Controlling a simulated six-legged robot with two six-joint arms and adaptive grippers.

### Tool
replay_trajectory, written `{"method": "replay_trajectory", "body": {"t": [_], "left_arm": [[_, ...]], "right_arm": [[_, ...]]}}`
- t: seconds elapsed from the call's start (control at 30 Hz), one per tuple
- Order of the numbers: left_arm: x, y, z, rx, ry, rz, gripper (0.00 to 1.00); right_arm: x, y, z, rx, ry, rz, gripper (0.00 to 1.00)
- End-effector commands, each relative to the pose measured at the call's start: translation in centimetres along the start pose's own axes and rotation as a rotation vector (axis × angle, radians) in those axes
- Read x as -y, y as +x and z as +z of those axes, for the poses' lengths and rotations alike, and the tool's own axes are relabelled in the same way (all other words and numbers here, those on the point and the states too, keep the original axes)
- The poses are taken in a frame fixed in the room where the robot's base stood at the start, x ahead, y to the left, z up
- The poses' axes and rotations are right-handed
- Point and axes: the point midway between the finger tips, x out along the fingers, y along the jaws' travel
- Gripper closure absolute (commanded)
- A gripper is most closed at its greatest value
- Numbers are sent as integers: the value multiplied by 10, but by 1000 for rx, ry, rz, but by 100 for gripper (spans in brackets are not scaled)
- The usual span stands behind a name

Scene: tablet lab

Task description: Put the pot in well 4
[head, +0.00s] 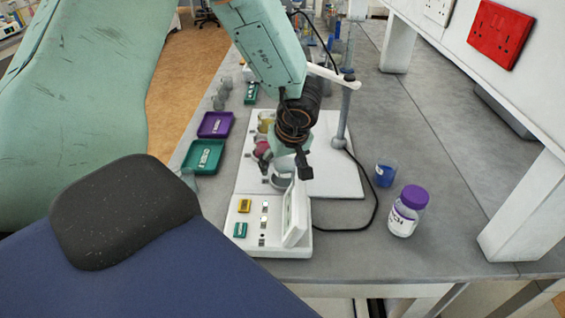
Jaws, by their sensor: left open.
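My left gripper (293,164) hangs over the white board (336,181), its dark fingers apart. I see nothing clearly held in it. Round pot-like items stand in a row beside and partly behind it: a yellowish one (264,126), a red one (261,148) and a pale grey one (282,181). The gripper partly hides this row. I cannot read well numbers or tell which place is well 4. A small blue pot (384,175) stands on the bench right of the board. My right gripper is not in view.
A white device (272,243) with an upright panel stands at the board's front. Purple (215,125) and green (203,157) trays lie left. A metal stand (344,115) rises near the gripper.

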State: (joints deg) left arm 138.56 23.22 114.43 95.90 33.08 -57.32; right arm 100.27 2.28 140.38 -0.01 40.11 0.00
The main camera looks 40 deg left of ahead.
Motion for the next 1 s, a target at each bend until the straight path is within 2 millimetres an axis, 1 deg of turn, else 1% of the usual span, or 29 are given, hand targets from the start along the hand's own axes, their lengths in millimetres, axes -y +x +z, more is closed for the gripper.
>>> {"method": "replay_trajectory", "body": {"t": [0.17, 0.27, 0.37, 0.6, 0.7, 0.83, 1.0], "left_arm": [[0, -1, 0, 0, 0, 1, 30], [-1, -9, -1, -1, 1, 2, 30], [-1, -24, -2, -3, 1, 3, 30], [-1, -76, -2, -3, 1, 3, 30], [0, -94, -2, -3, 2, 2, 30], [0, -111, -1, -2, 1, 1, 30], [0, -120, 0, 0, 2, 0, 30]], "right_arm": [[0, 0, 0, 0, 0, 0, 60], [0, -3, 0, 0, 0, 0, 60], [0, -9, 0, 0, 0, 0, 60], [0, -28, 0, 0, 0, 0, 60], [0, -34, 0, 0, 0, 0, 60], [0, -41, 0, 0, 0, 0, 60], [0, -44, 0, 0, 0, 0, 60]]}}
